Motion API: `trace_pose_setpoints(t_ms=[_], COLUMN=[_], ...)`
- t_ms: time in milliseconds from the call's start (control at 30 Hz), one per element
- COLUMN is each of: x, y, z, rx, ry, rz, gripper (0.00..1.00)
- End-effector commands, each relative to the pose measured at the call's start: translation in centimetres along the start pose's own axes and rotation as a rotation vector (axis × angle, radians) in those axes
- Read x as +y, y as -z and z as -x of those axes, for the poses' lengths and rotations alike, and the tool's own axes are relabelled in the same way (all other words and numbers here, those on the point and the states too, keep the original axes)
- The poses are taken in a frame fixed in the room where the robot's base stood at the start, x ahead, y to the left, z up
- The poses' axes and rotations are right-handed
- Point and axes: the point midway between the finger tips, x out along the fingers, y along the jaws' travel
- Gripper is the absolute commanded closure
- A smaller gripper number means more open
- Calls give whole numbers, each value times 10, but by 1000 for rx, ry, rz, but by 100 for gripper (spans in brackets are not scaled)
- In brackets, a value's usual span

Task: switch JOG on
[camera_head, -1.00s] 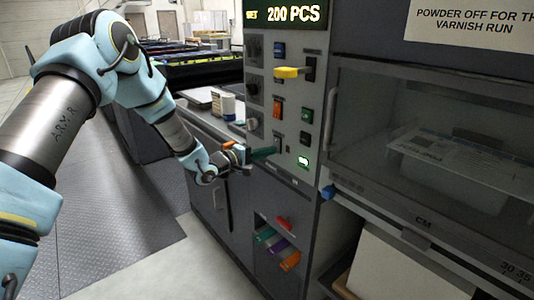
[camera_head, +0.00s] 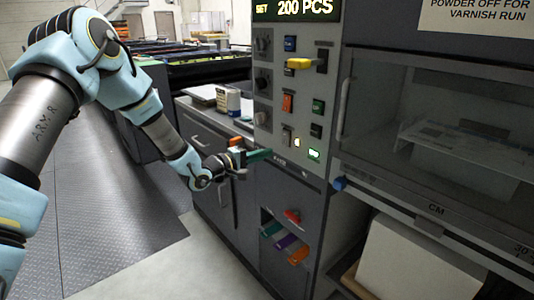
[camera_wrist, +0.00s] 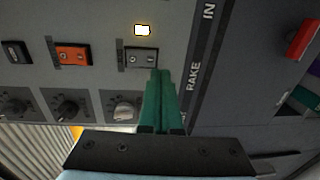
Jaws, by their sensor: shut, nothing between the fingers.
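My gripper (camera_head: 268,152) is shut and empty at the lower part of the grey control panel (camera_head: 262,90). In the wrist view its green fingertips (camera_wrist: 160,73) are together at the edge of a grey rocker switch (camera_wrist: 140,57). I cannot tell whether they touch it. A small lamp (camera_wrist: 142,30) beside that switch glows yellow-white; a lit lamp also shows in the head view (camera_head: 297,142). I cannot read JOG on any label, and the fingers may cover part of the switch's surroundings.
An orange rocker (camera_wrist: 73,54) and several black knobs (camera_wrist: 67,107) are close by in the wrist view. A green-lit indicator (camera_head: 314,154) sits right of my fingers.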

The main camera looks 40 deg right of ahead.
Motion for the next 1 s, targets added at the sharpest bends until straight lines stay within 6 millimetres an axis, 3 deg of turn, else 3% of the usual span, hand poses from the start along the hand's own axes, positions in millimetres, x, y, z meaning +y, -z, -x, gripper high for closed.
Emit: trace_pose_setpoints(t_ms=[500, 1000], x=[-16, -16], y=[2, 1], z=[71, 78], rx=[4, 3], ry=[0, 0], rz=[-1, -1], gripper=[100, 100])
